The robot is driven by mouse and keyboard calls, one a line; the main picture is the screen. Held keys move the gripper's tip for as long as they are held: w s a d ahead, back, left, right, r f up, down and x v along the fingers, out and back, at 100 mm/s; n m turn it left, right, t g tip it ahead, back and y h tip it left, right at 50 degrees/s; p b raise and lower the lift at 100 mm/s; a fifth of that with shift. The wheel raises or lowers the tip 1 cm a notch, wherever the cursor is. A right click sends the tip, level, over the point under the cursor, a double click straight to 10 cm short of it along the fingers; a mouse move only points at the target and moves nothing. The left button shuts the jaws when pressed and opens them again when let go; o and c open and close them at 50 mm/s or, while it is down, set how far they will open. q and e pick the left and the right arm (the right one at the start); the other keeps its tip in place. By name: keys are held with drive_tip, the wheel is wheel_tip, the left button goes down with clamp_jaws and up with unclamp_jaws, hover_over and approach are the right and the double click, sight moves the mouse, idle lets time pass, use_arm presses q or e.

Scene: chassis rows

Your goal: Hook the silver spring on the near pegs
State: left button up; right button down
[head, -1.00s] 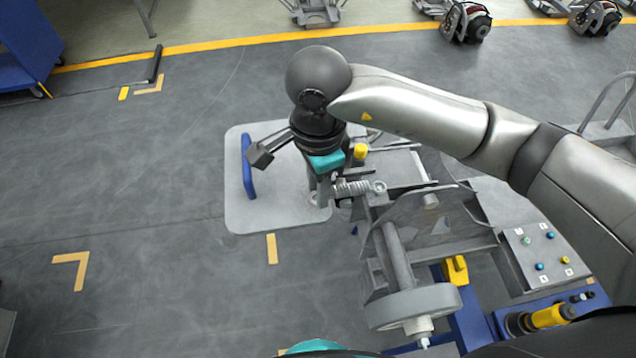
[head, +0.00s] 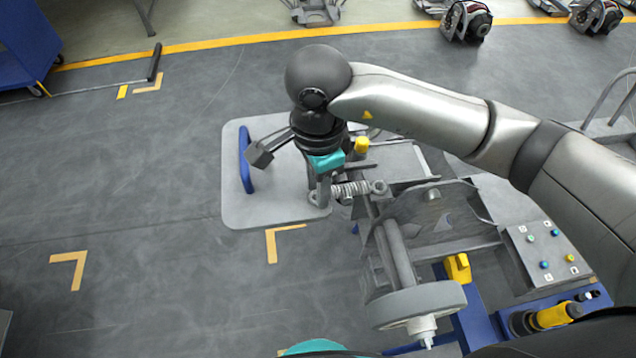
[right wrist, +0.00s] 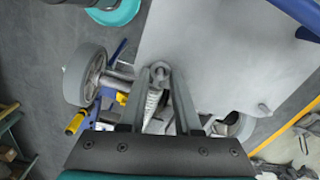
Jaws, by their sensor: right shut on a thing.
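My right gripper (head: 320,196) is shut on the silver spring (head: 352,189) near its left end. The spring lies roughly level, with a ring eye at its right end, above the chassis edge. In the right wrist view the spring (right wrist: 152,100) runs between the two fingers (right wrist: 160,100), and one eye shows near the fingertips. The grey chassis (head: 395,255) has a crossbar and side plates below and right of the spring. I cannot make out the near pegs clearly, or whether either eye touches a peg. My left gripper is not in view.
A grey plate (head: 250,205) with a blue handle (head: 245,160) lies left of the chassis. A grey wheel (head: 415,305) is at its near end. A button panel (head: 545,250) and a yellow-black cylinder (head: 545,318) stand right.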

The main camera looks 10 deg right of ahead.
drive_tip(key=shift+f, duration=0.1)
drive_tip(key=c, duration=0.5)
unclamp_jaws()
wheel_tip(320, 180, up, 15)
drive_tip(key=shift+r+b, duration=0.15)
drive_tip(key=shift+b, duration=0.25)
idle(0.5)
